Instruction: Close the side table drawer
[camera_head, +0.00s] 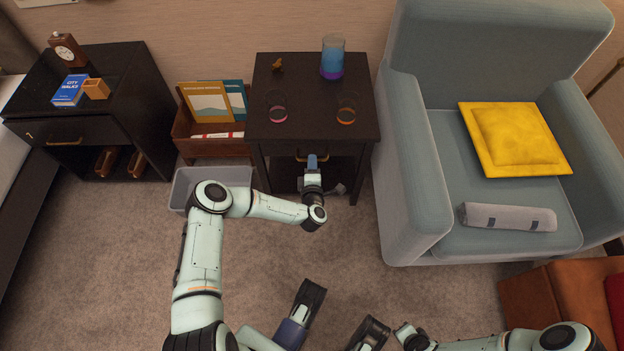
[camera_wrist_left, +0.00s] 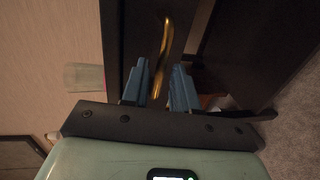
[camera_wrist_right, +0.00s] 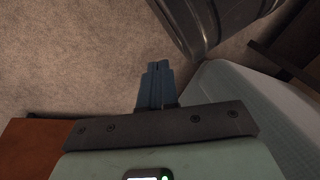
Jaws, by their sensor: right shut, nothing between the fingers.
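The dark side table (camera_head: 312,95) stands in the middle of the head view. Its drawer front faces me and carries a brass handle (camera_head: 301,157), partly hidden behind my left gripper (camera_head: 312,162). How far the drawer stands out is hard to tell. My right gripper (camera_wrist_right: 155,85) is shut and empty, over the carpet and far from the table.
On the tabletop stand a blue-purple glass (camera_head: 332,58), two clear glasses (camera_head: 277,108) (camera_head: 347,108) and a small golden figure (camera_head: 278,65). An armchair (camera_head: 405,170) stands close on the right. A book rack (camera_head: 205,145) and a grey bin (camera_head: 183,186) are on the left.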

